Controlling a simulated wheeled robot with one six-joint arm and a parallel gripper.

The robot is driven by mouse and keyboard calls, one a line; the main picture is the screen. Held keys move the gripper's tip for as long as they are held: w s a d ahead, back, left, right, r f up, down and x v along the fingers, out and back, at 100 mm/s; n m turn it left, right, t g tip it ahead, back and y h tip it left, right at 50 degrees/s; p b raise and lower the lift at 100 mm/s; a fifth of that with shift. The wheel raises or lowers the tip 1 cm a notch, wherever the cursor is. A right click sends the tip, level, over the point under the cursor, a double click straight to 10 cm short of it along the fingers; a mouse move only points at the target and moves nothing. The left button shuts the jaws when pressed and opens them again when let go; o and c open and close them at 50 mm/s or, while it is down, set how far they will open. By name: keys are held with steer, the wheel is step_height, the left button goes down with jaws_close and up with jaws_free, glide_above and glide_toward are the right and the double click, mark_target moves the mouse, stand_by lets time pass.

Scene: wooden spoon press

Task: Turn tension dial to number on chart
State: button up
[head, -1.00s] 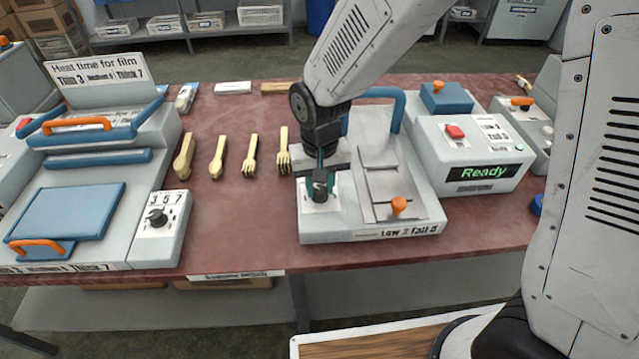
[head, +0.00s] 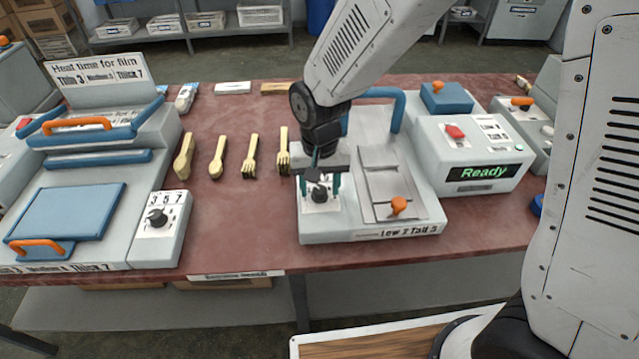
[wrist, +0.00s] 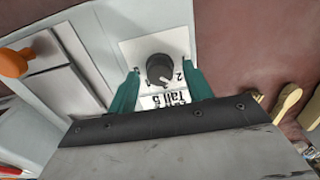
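The black tension dial (head: 320,195) sits on a white plate at the front left of the grey press (head: 330,234). My gripper (head: 320,188) is open above it, one teal finger on each side. In the wrist view the dial (wrist: 158,68) lies between the spread fingers, with visible gaps. Its pale pointer mark is turned to the lower right, close to a printed 2. The other dial numbers are hidden or unclear. The chart strip (head: 408,229) on the press's front edge reads Low 2, Tall 5.
An orange knob (head: 399,206) stands on the metal plate right of the dial. Wooden cutlery (head: 217,157) lies to the left. A heat sealer with its own dial (head: 156,217) stands at far left. A control box (head: 470,150) at right shows Ready.

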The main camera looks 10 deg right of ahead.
mark_target(321, 191)
step_height(321, 191, up, 8)
steer(key=shift+f, duration=0.1)
stand_by(0.5)
stand_by(0.4)
steer(key=shift+s+d+n, duration=0.1)
steer(key=shift+s+n, duration=0.1)
steer(key=shift+n, duration=0.1)
steer(key=s+d+r, duration=0.6)
steer(key=s+d, duration=0.3)
steer(key=d, duration=0.1)
steer(key=s+d+r+t, duration=0.1)
steer(key=s+d+r, duration=0.6)
steer(key=s+d, duration=0.3)
steer(key=shift+s+d, duration=0.2)
steer(key=shift+s, duration=0.05)
